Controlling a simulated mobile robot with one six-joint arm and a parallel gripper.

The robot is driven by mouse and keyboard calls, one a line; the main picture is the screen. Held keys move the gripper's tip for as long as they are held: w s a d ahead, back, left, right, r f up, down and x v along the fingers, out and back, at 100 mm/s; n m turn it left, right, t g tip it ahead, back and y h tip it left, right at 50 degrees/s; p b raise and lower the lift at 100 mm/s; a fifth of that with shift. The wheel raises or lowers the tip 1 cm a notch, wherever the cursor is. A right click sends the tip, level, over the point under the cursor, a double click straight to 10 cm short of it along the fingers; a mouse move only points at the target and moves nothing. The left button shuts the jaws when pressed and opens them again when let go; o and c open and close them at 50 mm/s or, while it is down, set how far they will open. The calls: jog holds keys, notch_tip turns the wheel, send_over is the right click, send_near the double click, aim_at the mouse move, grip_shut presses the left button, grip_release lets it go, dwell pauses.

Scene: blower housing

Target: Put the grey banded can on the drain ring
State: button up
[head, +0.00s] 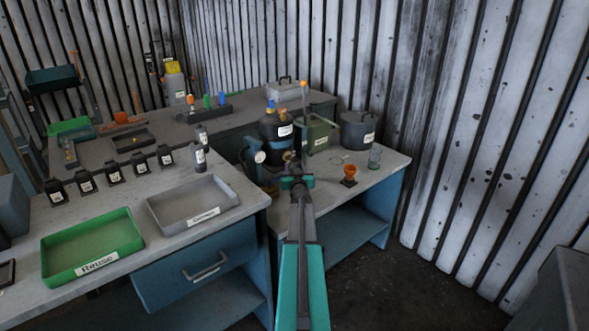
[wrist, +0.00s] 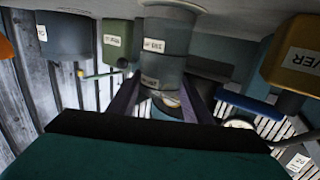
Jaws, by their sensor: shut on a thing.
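In the wrist view, which looks upside down, a grey banded can (wrist: 168,42) with white labels sits between the two dark fingers of my gripper (wrist: 163,82). The fingers are shut on it. In the head view my gripper (head: 296,182) is over the right table, in front of a black canister; the can cannot be made out there behind the arm. A thin ring (head: 340,159), perhaps the drain ring, lies flat on the right table, to the right of my gripper. Nothing shows on it.
An orange funnel-like piece (head: 349,172) and a glass beaker (head: 375,158) stand near the ring. A green box (head: 319,134), a dark grey pot (head: 357,131) and the black canister (head: 275,128) stand behind. A pressure gauge (head: 260,157) is close on the left.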

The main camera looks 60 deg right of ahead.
jog(key=shift+f, duration=0.15)
jog(key=o, duration=1.5)
jog(key=shift+r, duration=0.2)
jog(key=shift+b+v, duration=0.35)
jog(key=shift+v, duration=5.7)
jog(key=shift+w, duration=0.1)
